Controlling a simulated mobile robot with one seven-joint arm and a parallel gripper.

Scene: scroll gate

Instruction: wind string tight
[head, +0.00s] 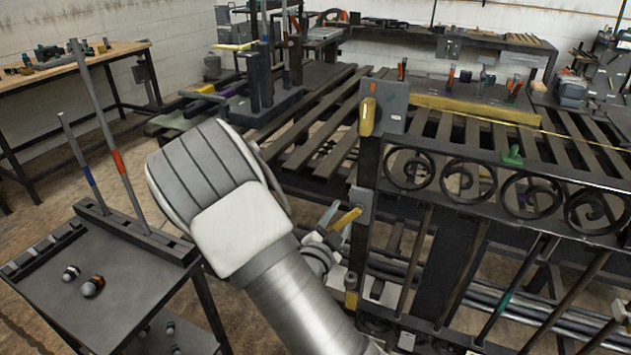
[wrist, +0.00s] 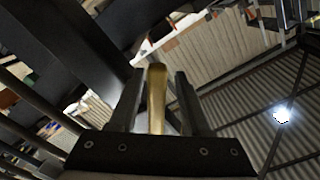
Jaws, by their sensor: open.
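The black scroll gate (head: 465,185) stands at the right in the head view. A grey plate on its post carries a brass handle (head: 346,220). My gripper (head: 328,228) is at this handle, partly hidden behind my arm. In the wrist view, a brass handle (wrist: 157,98) stands upright between the two fingers of my gripper (wrist: 159,74). The fingers are apart, with a gap visible on each side. A second brass handle (head: 368,116) sits on a grey box atop the post. A thin yellow line (head: 585,139), perhaps the string, runs off to the right; its link to the handles is unclear.
A dark table (head: 100,280) with two small knobs and upright rods stands at the left. A slatted bench (head: 320,110) lies behind the gate, with a yellow bar (head: 475,109) across it. A green clip (head: 512,155) sits on the gate's top rail. Bare floor shows between table and gate.

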